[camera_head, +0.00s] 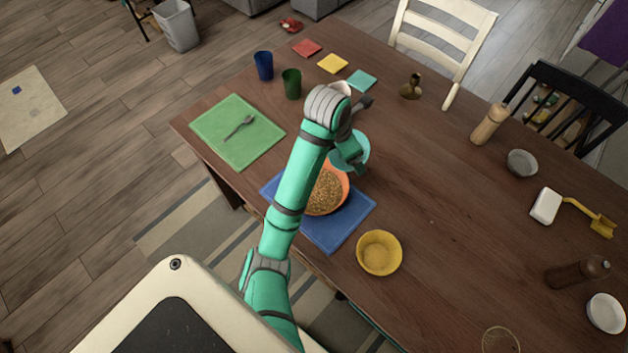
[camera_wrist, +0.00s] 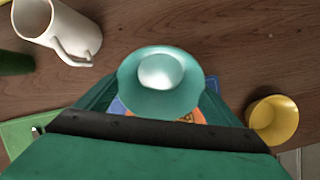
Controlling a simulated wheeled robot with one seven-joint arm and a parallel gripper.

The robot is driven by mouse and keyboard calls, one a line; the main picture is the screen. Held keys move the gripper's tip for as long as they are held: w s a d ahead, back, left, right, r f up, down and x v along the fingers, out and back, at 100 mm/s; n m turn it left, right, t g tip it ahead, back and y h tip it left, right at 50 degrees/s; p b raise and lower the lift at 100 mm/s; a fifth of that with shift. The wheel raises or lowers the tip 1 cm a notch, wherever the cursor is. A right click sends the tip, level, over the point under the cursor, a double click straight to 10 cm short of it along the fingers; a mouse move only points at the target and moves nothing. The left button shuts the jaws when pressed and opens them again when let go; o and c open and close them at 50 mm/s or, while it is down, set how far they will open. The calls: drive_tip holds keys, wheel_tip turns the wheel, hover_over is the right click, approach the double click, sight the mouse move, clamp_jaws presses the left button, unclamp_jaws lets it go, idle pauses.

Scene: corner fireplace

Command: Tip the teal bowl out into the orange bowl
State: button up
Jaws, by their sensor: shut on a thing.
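The teal bowl (camera_head: 361,142) is held by my gripper (camera_head: 352,160), just beyond the orange bowl in the head view and partly hidden by my arm. In the wrist view the teal bowl (camera_wrist: 130,88) sits between my fingers, with a pale round patch at its middle. It looks tilted; I cannot tell what is left inside. The orange bowl (camera_head: 346,181) stands on a blue placemat (camera_head: 341,232) and holds brown grainy stuff. My arm hides its left side. In the wrist view a little of the orange bowl shows below the teal one.
A yellow bowl (camera_head: 379,253) stands right of the blue placemat. A white mug (camera_wrist: 62,28) and a green cup (camera_head: 291,84) stand beyond my arm. A green placemat (camera_head: 237,132) with a fork lies to the left. The table's middle right is clear.

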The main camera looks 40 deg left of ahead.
drive_tip(key=shift+w+d+f+g+y, duration=0.15)
drive_tip(key=shift+w+f+g, duration=0.15)
drive_tip(key=shift+w+g, duration=0.3)
drive_tip(key=shift+w+d+f+g+y, duration=0.1)
drive_tip(key=shift+w+f+g+y, duration=0.1)
drive_tip(key=shift+w+f+g, duration=0.3)
drive_tip(key=shift+w+d+f+g+y, duration=0.15)
drive_tip(key=shift+w+g, duration=0.45)
drive_tip(key=shift+g, duration=1)
drive_tip(key=shift+w+d+f, duration=0.1)
drive_tip(key=shift+w+f, duration=0.15)
drive_tip(key=shift+f, duration=0.4)
drive_tip(key=shift+w+d+f, duration=0.1)
drive_tip(key=shift+w+f, duration=0.15)
drive_tip(key=shift+f, duration=0.45)
drive_tip(key=shift+w+f, duration=0.25)
drive_tip(key=shift+f, duration=0.4)
